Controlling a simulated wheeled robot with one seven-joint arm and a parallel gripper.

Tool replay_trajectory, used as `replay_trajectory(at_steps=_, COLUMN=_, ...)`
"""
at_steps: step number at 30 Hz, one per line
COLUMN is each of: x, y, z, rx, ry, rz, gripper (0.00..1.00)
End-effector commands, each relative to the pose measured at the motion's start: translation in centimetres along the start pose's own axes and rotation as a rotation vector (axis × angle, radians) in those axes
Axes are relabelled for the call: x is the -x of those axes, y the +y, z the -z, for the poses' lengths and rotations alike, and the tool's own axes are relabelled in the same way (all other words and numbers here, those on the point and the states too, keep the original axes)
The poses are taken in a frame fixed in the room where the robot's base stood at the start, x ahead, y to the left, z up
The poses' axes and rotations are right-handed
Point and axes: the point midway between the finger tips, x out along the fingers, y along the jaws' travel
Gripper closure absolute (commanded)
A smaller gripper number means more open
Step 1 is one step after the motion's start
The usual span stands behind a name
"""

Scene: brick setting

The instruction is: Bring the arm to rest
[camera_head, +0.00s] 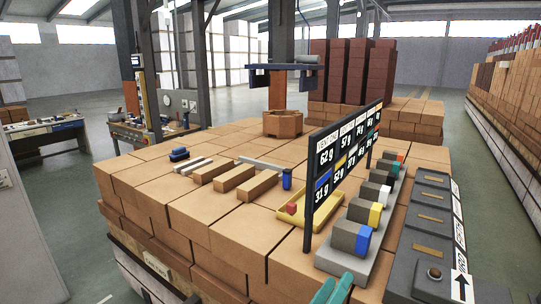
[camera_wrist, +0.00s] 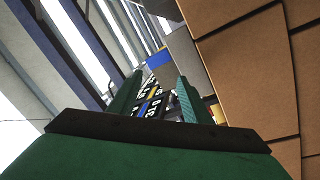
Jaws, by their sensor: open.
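My gripper (camera_head: 337,285) shows as two green fingertips at the bottom edge of the head view, in front of the near end of the row of grey blocks. In the wrist view my gripper (camera_wrist: 159,84) has its two green fingers apart, with nothing held between them. The black sign board (camera_wrist: 150,103) shows through the gap, tilted in that view. A grey block with a blue face (camera_wrist: 159,59) lies beyond the fingertips. The rest of my arm is out of the head view.
The brick-stack surface (camera_head: 150,178) holds the sign board (camera_head: 343,153), a yellow tray (camera_head: 291,215), a blue cylinder (camera_head: 287,179) and several wooden bars (camera_head: 232,178). A row of grey blocks (camera_head: 347,236) stands right of the board, beside a dark panel (camera_head: 428,222).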

Motion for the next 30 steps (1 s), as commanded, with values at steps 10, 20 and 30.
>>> replay_trajectory(at_steps=10, x=6.8, y=-7.3, z=-5.4, rx=0.002, ry=0.185, rz=0.228, gripper=0.55)
replay_trajectory(at_steps=20, x=16.4, y=-11.7, z=-11.3, rx=-0.113, ry=0.255, rz=0.477, gripper=0.55)
replay_trajectory(at_steps=30, x=27.6, y=-12.2, z=-16.6, rx=-0.338, ry=0.207, rz=0.699, gripper=0.55)
